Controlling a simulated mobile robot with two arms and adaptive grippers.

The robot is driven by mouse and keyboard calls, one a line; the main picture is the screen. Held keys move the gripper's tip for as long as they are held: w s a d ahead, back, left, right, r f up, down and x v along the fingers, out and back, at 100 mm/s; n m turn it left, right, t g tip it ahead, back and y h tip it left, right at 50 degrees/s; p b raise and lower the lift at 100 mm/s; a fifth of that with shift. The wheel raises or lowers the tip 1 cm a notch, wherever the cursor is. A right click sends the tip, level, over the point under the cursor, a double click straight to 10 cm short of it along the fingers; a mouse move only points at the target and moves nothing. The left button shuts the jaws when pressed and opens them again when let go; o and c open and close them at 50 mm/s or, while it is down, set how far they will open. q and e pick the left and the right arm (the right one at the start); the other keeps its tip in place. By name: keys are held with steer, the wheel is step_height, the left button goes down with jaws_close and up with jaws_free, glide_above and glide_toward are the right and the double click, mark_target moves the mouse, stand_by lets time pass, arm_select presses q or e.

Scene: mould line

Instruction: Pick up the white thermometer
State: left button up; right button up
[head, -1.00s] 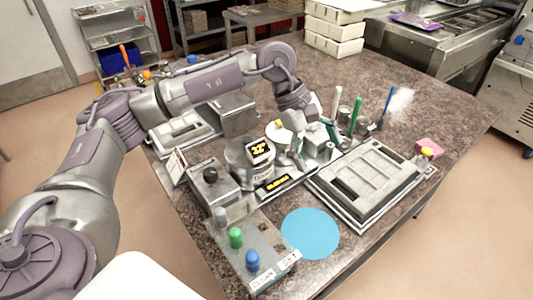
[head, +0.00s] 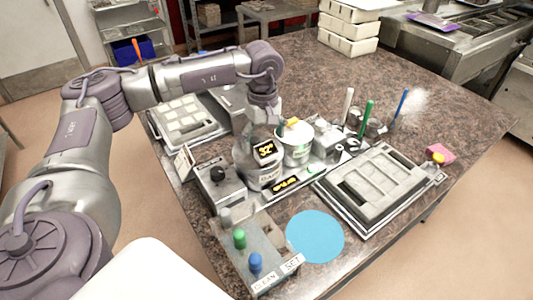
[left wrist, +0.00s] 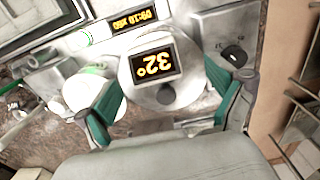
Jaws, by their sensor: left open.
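A slim white upright stick (head: 348,104), which may be the white thermometer, stands among the holders behind the metal mould; I cannot tell its exact kind. A green stick (head: 365,118) and a blue one (head: 400,105) stand to its right. My left gripper (head: 264,132) is well to the left of the white stick, above a round metal pot (head: 262,168) with a yellow "32°" display. In the left wrist view my left gripper (left wrist: 163,92) has its green-padded fingers apart, with the pot (left wrist: 165,95) below and between them. It holds nothing. My right gripper is out of view.
A white-and-green tub (head: 296,143) stands just right of the pot. A grey control box (head: 220,185) with a black knob is to its left. A metal mould (head: 380,190) lies to the right, with a blue disc (head: 315,237) in front.

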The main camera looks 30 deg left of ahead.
mark_target(266, 149)
arm_select(q)
steer(key=f, duration=0.1)
steer(key=f+p, duration=0.2)
steer(key=shift+w+d+f, duration=0.2)
steer(key=shift+d+f, duration=0.05)
steer(key=shift+f, duration=0.7)
steer(key=c, duration=1.3)
